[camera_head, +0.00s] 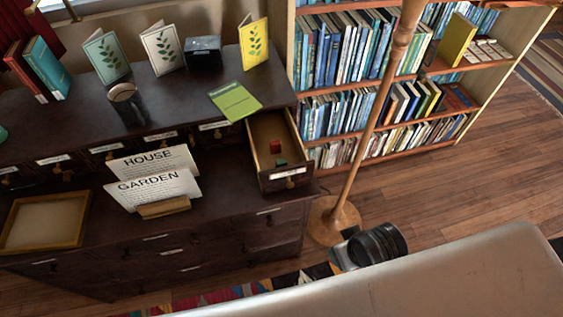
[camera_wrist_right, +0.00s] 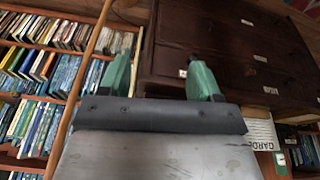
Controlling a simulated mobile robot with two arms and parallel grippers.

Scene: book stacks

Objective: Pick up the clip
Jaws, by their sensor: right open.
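I cannot make out a clip for certain. In the head view, the open drawer (camera_head: 265,158) of the dark cabinet holds a small red block (camera_head: 275,146) and a smaller dark green piece (camera_head: 281,162); either is too small to name surely. In the wrist view my right gripper (camera_wrist_right: 159,78) shows two green fingers spread wide, with nothing between them. It faces the dark drawer fronts and the bookshelf, apart from both. In the head view, a black part of what seems to be my right arm is at lower right; its fingers are hidden. My left gripper is not in view.
A wooden lamp pole (camera_head: 372,120) stands on the floor right of the open drawer. A full bookshelf (camera_head: 412,77) stands behind; floor at right is clear.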

